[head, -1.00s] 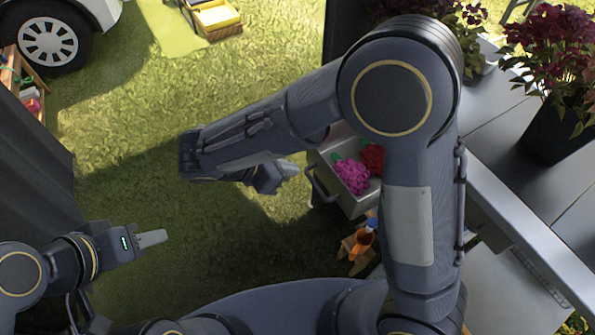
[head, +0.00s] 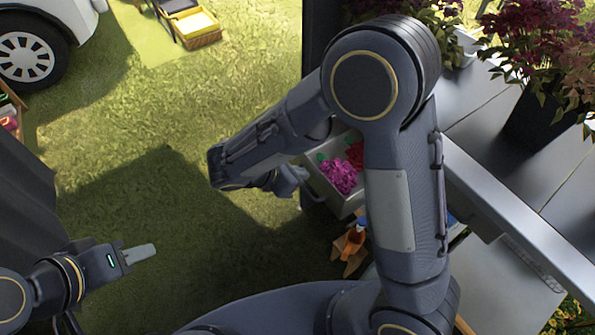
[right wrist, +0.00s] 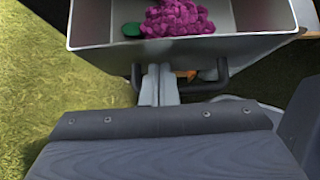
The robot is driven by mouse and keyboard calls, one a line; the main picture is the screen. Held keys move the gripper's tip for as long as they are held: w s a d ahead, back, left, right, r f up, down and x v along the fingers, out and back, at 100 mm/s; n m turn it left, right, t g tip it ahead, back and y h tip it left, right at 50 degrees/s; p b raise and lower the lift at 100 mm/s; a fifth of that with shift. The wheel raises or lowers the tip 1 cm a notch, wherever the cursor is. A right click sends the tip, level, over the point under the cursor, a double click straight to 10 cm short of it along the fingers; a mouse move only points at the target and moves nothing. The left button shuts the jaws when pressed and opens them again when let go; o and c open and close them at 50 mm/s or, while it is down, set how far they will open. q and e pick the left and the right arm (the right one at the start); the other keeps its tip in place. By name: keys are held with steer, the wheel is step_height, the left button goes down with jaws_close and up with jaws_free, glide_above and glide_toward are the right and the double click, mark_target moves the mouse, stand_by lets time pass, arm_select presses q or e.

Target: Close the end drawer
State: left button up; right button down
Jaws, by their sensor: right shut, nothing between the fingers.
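The end drawer (head: 340,203) is a light grey box standing open at the end of the table, partly hidden behind my right arm. It holds magenta flowers (head: 338,175) and red flowers (head: 356,154). My right gripper (head: 298,177) is shut and empty at the drawer's front. In the right wrist view its fingertips (right wrist: 160,72) are at the dark bar handle (right wrist: 205,84), below the drawer's front wall (right wrist: 185,45); I cannot tell whether they touch it. My left gripper (head: 140,253) hangs over the grass at lower left, away from the drawer; its finger gap cannot be made out.
The grey table (head: 480,125) carries potted dark red plants (head: 545,60) at right. A small orange and blue object (head: 355,238) is below the drawer. A yellow crate (head: 195,27) and a white vehicle (head: 40,45) are at the back.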

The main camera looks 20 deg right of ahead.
steer(key=w+d, duration=0.2)
steer(key=d, duration=0.5)
steer(key=w+d, duration=0.3)
steer(key=d, duration=0.5)
steer(key=w+d+p, duration=0.1)
steer(key=w+d, duration=0.2)
steer(key=d, duration=0.4)
steer(key=shift+d, duration=0.3)
arm_select(q)
steer(key=shift+s+a+r, duration=0.1)
steer(key=shift+r, duration=0.5)
arm_select(e)
steer(key=shift+w+d+r, duration=0.1)
steer(key=shift+w+d, duration=0.05)
steer(key=shift+d, duration=0.1)
